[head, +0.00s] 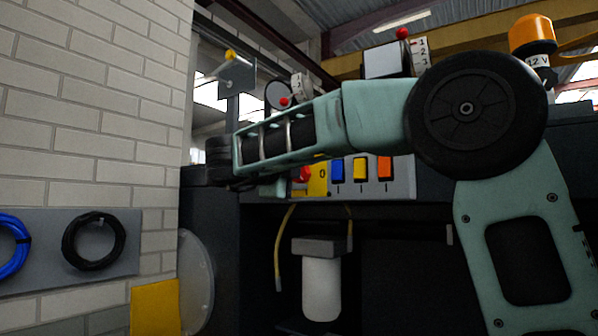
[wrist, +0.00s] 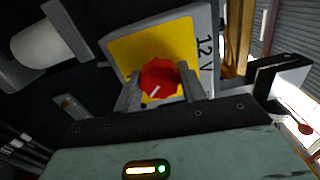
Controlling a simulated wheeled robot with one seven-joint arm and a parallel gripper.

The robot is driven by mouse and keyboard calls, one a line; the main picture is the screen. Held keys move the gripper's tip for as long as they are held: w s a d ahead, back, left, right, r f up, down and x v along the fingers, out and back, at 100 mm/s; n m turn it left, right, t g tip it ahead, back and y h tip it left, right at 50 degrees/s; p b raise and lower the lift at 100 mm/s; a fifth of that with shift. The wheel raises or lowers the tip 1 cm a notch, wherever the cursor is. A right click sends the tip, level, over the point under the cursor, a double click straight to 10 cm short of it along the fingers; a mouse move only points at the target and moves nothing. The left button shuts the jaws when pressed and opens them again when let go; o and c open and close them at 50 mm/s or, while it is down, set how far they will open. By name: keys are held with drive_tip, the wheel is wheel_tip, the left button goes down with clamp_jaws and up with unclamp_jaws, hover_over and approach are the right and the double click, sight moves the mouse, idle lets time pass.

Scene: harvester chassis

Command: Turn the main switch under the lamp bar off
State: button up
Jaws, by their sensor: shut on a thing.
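The main switch is a red ridged knob (wrist: 159,78) on a yellow plate (wrist: 124,50) marked "12 V" in the wrist view. A white line on the knob points to the lower left of that picture. My gripper (wrist: 160,84) has one finger on each side of the knob and is shut on it. In the head view a red knob (head: 304,174) on a yellow plate (head: 319,181) shows at the left end of a grey panel, partly covered by my arm. My fingers cannot be made out clearly there.
Blue, yellow and orange rocker switches (head: 361,169) sit right of the yellow plate. Below hang a white cylinder (head: 321,288) and a yellow hose (head: 280,250). An orange beacon (head: 531,35) stands upper right. A brick wall (head: 90,120) bounds the left.

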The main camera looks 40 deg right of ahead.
drive_tip(key=n+p, duration=0.3)
drive_tip(key=n, duration=0.2)
drive_tip(key=shift+r+n, duration=0.15)
drive_tip(key=shift+n, duration=0.15)
drive_tip(key=n+p, duration=0.2)
drive_tip(key=n, duration=0.1)
drive_tip(key=shift+n+p, duration=0.4)
drive_tip(key=shift+n, duration=0.2)
drive_tip(key=shift+f, duration=0.2)
drive_tip(key=o, duration=1)
drive_tip(key=shift+c, duration=0.2)
drive_tip(key=shift+a, duration=0.1)
drive_tip(key=b+v, duration=0.4)
drive_tip(key=v, duration=1.3)
drive_tip(key=shift+a+b, duration=0.15)
drive_tip(key=shift+b, duration=0.2)
